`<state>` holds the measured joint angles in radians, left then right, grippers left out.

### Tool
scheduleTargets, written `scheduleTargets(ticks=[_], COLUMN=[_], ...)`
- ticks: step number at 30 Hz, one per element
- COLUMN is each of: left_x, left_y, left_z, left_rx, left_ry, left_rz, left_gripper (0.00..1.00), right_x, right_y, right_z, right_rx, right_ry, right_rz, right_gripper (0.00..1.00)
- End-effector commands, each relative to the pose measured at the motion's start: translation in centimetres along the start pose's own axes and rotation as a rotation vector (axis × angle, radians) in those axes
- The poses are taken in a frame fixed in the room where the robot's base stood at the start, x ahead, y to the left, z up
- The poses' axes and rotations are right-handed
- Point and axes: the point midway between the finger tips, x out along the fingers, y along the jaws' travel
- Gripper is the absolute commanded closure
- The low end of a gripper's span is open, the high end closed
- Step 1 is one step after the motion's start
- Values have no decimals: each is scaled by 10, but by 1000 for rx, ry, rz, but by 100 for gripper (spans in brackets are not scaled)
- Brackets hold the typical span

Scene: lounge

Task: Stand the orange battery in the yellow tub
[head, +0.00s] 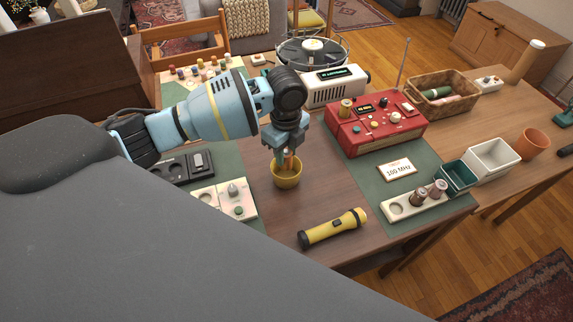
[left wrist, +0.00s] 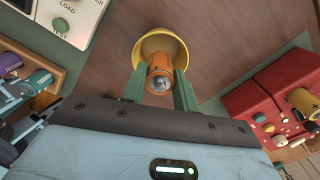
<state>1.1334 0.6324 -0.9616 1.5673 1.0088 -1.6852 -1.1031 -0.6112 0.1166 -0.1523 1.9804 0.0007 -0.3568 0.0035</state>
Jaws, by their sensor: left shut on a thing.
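The yellow tub (head: 287,177) stands on the wooden table in the middle of the head view. It also shows at the top of the left wrist view (left wrist: 163,39). My left gripper (head: 287,158) points down over the tub, its fingertips at the tub's mouth. It is shut on the orange battery (left wrist: 160,74), which shows between the green fingers in the left wrist view. The battery is upright, its lower end inside or just above the tub; I cannot tell whether it touches the bottom. My right gripper is not in view.
A yellow flashlight (head: 332,229) lies in front of the tub. A red radio (head: 375,124) stands to the right, with a 100 MHz card (head: 398,171) before it. A white panel (head: 222,203) is on the left. Bare table surrounds the tub.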

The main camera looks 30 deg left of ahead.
Motion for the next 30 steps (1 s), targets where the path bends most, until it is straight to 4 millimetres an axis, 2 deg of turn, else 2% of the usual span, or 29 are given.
scheduleTargets(ticks=[7,17,29,30], left_x=[7,51,54,55], left_y=[0,0,0,0], left_z=[0,-1,0,0], left_rx=[0,-1,-1,-1], left_ry=[1,1,1,0], left_rz=[-1,-1,-2,-2], left_gripper=[96,96,96,69], right_x=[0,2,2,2], right_y=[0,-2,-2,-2], right_z=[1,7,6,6], right_rx=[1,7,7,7], right_ry=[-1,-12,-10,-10], right_rz=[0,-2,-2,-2], right_gripper=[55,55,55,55])
